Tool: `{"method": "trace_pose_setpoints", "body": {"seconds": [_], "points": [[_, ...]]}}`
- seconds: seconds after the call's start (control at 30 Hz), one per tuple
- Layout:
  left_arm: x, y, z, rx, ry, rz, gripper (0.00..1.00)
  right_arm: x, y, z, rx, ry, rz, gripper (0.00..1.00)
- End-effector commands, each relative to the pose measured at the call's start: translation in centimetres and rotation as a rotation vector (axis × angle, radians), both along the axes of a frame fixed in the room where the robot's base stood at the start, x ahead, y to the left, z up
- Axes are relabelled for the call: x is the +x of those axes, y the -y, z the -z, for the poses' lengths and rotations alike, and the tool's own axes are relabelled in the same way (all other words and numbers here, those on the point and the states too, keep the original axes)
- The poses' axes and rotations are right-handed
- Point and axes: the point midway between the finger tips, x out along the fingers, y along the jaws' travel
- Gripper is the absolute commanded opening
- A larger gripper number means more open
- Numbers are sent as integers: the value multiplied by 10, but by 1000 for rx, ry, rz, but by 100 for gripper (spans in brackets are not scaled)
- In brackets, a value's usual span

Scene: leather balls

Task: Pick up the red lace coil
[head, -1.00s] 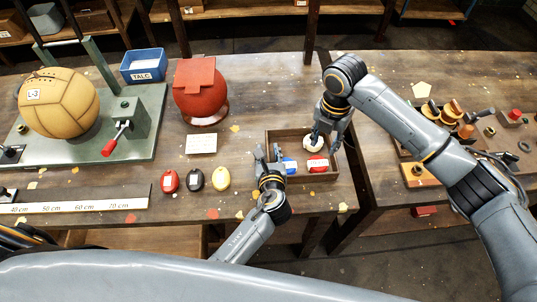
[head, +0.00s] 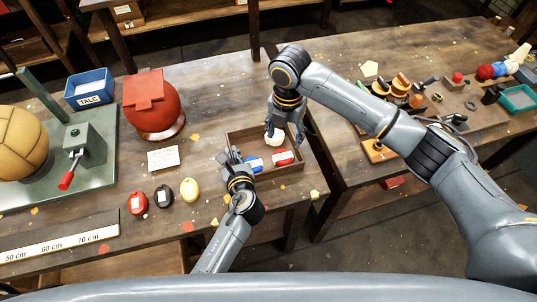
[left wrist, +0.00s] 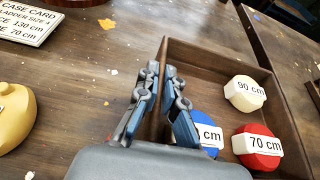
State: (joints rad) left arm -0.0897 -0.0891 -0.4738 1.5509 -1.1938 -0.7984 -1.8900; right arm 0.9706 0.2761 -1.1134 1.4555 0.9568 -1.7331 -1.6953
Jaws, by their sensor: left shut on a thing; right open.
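The red lace coil (head: 281,161) lies in the right front of a brown wooden tray (head: 301,165); in the left wrist view the coil (left wrist: 258,130) has a white "70 cm" label. A blue coil (head: 256,165) lies to its left and a cream coil (head: 271,140) behind it. My left gripper (head: 232,158) is at the tray's left wall; in the left wrist view its fingers (left wrist: 167,90) close on either side of that wall, left of the blue coil, which they partly hide. My right gripper (head: 286,130) is open above the tray, beside the cream coil, holding nothing.
Red (head: 137,201), black (head: 163,196) and yellow (head: 189,189) labelled ovals lie left of the tray. A gap separates this table from the right one, which holds a crowded board.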

Motion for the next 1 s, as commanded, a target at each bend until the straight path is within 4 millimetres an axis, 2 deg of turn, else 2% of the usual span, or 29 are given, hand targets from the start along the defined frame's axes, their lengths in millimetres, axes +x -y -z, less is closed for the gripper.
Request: {"method": "trace_pose_setpoints", "body": {"seconds": [0.17,1.0], "points": [[0,0,0,0,0,0,0,-3,-4,-1,1,13,295,59],[0,0,0,0,-1,-1,0,-16,-8,-16,99,78,2293,59]]}}
